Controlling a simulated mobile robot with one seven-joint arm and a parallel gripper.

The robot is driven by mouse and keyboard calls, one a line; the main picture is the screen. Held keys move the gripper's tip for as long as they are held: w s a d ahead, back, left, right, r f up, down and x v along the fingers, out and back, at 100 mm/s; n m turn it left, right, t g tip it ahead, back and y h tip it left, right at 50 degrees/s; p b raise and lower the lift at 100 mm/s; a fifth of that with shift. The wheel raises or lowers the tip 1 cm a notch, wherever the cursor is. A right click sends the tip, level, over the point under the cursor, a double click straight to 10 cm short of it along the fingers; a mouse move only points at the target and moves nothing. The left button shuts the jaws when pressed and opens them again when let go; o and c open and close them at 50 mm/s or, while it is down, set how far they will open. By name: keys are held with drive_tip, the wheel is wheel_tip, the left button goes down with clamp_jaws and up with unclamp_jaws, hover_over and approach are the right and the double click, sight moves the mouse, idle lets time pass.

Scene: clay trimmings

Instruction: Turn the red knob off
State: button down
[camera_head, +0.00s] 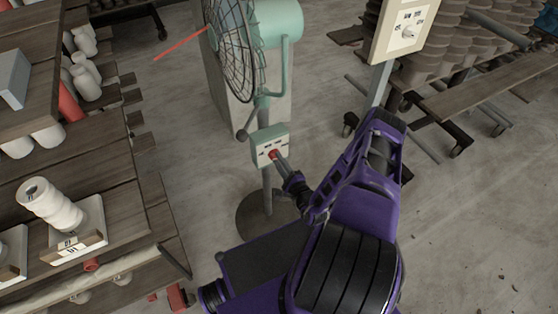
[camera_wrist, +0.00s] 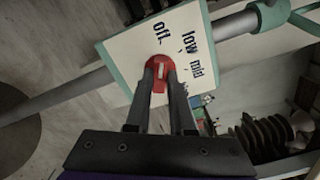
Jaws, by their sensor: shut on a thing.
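The red knob (camera_head: 273,154) sits on the pale green control box (camera_head: 262,139) on the fan's stand. In the wrist view the red knob (camera_wrist: 159,86) is on a white plate (camera_wrist: 125,50) lettered off, low and mid. A short white mark on it runs roughly up and down in that picture, with "off" above it; its exact setting is unclear. My gripper (camera_wrist: 160,77) is shut on the knob, one finger on each side. In the head view my gripper (camera_head: 279,159) reaches the box from the lower right.
The green fan (camera_head: 233,45) stands above the box, its round base (camera_head: 262,215) on the floor. A cream panel with a pale knob (camera_head: 409,32) stands at upper right. Wooden shelves (camera_head: 115,165) with white pottery are at left. Floor to the right is open.

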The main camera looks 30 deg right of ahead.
drive_tip(key=shift+n, duration=0.5)
drive_tip(key=c, duration=0.8)
unclamp_jaws()
drive_tip(key=shift+s, duration=0.1)
drive_tip(key=s, duration=1.7)
drive_tip(key=shift+s+d, duration=0.15)
drive_tip(key=shift+d, duration=0.15)
